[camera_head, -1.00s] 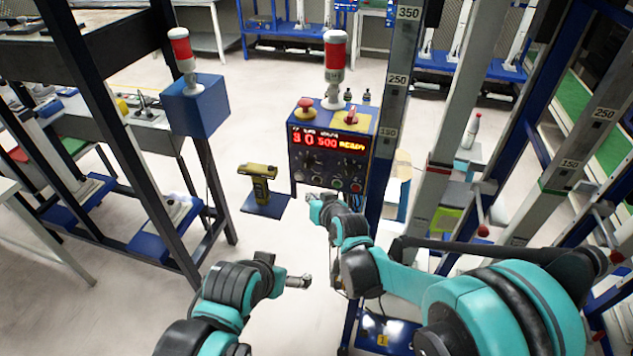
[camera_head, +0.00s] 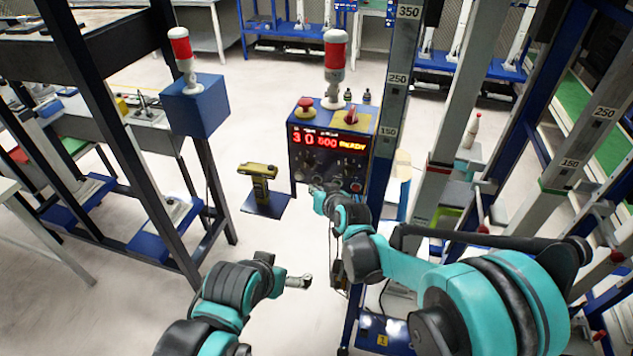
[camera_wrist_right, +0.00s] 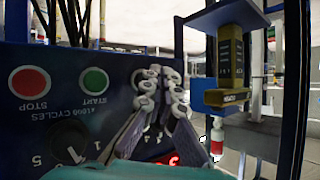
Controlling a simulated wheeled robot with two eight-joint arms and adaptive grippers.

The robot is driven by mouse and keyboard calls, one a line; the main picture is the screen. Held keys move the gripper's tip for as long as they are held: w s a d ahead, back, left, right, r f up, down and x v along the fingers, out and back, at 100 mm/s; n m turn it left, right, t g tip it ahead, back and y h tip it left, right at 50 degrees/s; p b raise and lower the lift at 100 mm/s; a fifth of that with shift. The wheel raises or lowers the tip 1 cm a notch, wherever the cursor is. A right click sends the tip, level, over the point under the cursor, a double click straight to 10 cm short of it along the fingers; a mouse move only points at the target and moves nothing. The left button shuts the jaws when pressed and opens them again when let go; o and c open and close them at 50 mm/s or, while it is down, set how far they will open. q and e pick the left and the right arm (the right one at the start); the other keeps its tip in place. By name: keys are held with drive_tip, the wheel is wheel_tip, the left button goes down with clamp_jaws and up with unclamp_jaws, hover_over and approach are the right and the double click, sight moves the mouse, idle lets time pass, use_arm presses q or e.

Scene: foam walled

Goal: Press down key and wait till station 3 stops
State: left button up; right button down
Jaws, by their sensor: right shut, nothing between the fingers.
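The control box (camera_head: 296,165) stands in the middle of the head view, with a lit red display (camera_head: 329,141) that seems to read "3 0 500 READY". My right gripper (camera_head: 314,188) is at the lower left of its front panel. In the right wrist view its fingers (camera_wrist_right: 160,85) are together and empty, in front of the panel. A red STOP button (camera_wrist_right: 29,81), a green START button (camera_wrist_right: 94,80) and a dial (camera_wrist_right: 68,142) lie left of the fingers. I cannot tell whether the fingers touch the panel. My left gripper (camera_head: 300,282) is lower, apart from the box; its jaws are too small to judge.
A red-topped lamp (camera_head: 335,55), a red mushroom button (camera_head: 306,104) and a red switch (camera_head: 351,115) are on the box top. A yellow device (camera_head: 258,170) stands left of the box. Marked posts (camera_head: 397,78) rise to the right. Floor is free at lower left.

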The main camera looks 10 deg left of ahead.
drive_tip(key=shift+w, duration=0.1)
idle(0.7)
drive_tip(key=shift+w, duration=0.35)
drive_tip(key=shift+w, duration=0.5)
idle(0.7)
drive_tip(key=shift+s, duration=0.95)
drive_tip(key=s, duration=0.5)
drive_tip(key=shift+a+b, duration=0.1)
drive_tip(key=shift+b, duration=0.2)
idle(0.7)
